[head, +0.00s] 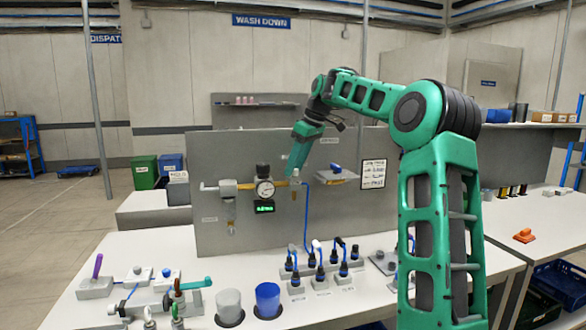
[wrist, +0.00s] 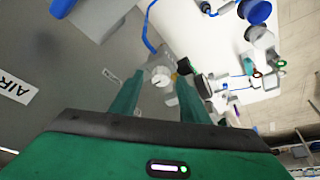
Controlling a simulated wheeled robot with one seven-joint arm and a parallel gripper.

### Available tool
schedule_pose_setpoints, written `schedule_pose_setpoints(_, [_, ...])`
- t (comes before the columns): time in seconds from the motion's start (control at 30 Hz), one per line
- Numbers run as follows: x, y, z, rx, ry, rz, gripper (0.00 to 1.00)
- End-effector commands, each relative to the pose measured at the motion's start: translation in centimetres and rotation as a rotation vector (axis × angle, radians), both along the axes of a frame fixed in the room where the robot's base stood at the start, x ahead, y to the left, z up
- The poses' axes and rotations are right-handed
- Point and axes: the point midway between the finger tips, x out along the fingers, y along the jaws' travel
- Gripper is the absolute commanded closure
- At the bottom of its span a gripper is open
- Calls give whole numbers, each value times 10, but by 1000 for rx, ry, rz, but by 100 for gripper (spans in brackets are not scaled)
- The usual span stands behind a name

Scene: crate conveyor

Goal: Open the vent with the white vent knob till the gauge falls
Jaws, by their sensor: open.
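The white vent knob (wrist: 160,76) shows in the wrist view, between and just beyond my fingertips. My gripper (wrist: 158,82) is open, with one finger on each side of the gap; I see no contact with the knob. In the head view my gripper (head: 293,170) points down at the right end of the pipe on the grey panel (head: 340,215), and the knob is hard to make out there.
A blue hose (head: 306,215) hangs close to the right of my gripper. A small shelf (head: 335,176) juts from the panel. Black plugs (head: 311,260), a blue cup (head: 268,299) and a grey cup (head: 229,306) stand on the white bench below.

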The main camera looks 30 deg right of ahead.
Motion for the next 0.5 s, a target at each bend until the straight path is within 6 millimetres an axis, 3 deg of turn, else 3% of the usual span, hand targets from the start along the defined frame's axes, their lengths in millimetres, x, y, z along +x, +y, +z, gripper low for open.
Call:
schedule_pose_setpoints(0.03, [0,0,0,0,0,0,65])
schedule_pose_setpoints(0.17, [0,0,0,0,0,0,96])
schedule_pose_setpoints(0.2, [0,0,0,0,0,-1,99])
schedule_pose_setpoints(0.5, [0,0,0,-1,-1,-28,99])
